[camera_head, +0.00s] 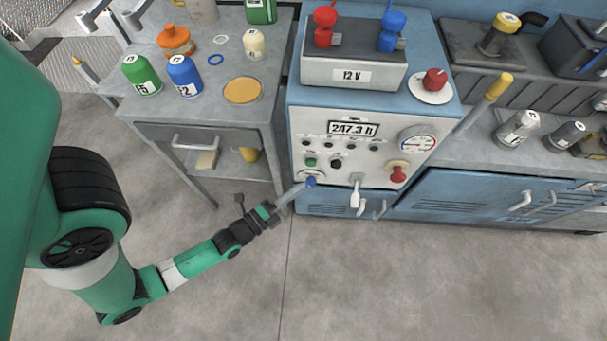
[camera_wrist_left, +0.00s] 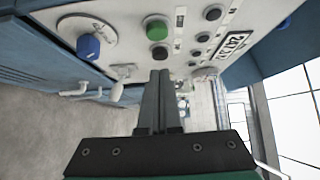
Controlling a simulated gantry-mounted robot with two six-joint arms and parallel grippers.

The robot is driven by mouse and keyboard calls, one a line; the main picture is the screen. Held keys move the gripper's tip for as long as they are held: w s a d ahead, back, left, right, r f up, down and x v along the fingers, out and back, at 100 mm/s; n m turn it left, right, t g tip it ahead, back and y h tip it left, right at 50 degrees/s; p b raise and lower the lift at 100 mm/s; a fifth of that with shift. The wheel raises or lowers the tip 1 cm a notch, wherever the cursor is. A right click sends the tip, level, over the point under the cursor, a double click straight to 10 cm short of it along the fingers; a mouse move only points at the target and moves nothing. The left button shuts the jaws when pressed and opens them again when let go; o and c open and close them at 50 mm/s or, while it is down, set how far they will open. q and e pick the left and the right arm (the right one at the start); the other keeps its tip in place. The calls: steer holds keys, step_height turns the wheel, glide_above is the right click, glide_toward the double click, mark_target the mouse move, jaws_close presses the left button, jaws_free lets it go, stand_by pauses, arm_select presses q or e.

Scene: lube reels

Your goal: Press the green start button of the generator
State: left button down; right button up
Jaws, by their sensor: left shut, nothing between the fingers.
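The generator's pale control panel (camera_head: 378,133) faces me in the head view. The green start button (camera_head: 311,162) is at its lower left; it also shows in the wrist view (camera_wrist_left: 157,29), with a black button (camera_wrist_left: 159,52) beside it. My left gripper (camera_head: 303,187) is shut and empty, its fingers pointing toward the panel near the blue knob (camera_head: 310,182). In the wrist view the shut fingertips (camera_wrist_left: 160,74) show just below the black button, apart from the green button in the picture. Whether they touch the panel cannot be told. My right gripper is not in view.
A red knob (camera_head: 397,173) and a white lever (camera_head: 355,196) stick out to the right on the panel. A grey cart (camera_head: 205,115) with bottles stands left of the generator, and a blue workbench (camera_head: 470,190) stands right. The floor in front is clear.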

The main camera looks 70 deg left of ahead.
mark_target(313, 165)
arm_select(q)
steer(key=w+a, duration=0.1)
steer(key=w+a+p, duration=0.1)
steer(key=a, duration=0.1)
steer(key=w+a, duration=0.1)
steer(key=shift+w+a+p, duration=0.25)
steer(key=shift+a+p, duration=0.15)
steer(key=shift+a, duration=0.1)
